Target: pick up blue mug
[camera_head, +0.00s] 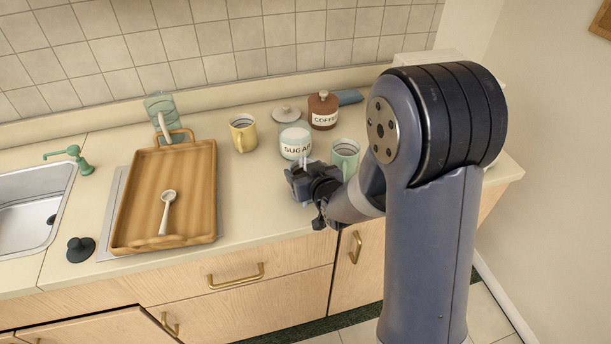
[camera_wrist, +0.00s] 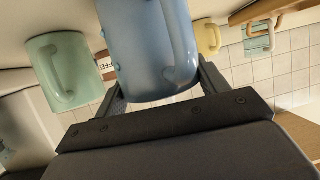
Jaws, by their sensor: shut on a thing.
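The blue mug (camera_wrist: 148,45) fills the upper middle of the wrist view, where the scene appears upside down. Its handle faces right in that view. My gripper (camera_wrist: 156,62) is shut on the mug, with one finger on each side of its body. In the head view my gripper (camera_head: 304,178) is low over the counter's front part, in front of the sugar jar. I cannot make out the blue mug there, and I cannot tell whether it touches the counter.
A mint mug (camera_head: 345,153) stands close behind my gripper, beside the sugar jar (camera_head: 295,143). The coffee jar (camera_head: 323,111) and yellow mug (camera_head: 243,133) are farther back. A wooden tray (camera_head: 137,200) with a spoon (camera_head: 166,212) lies left. Counter between tray and gripper is clear.

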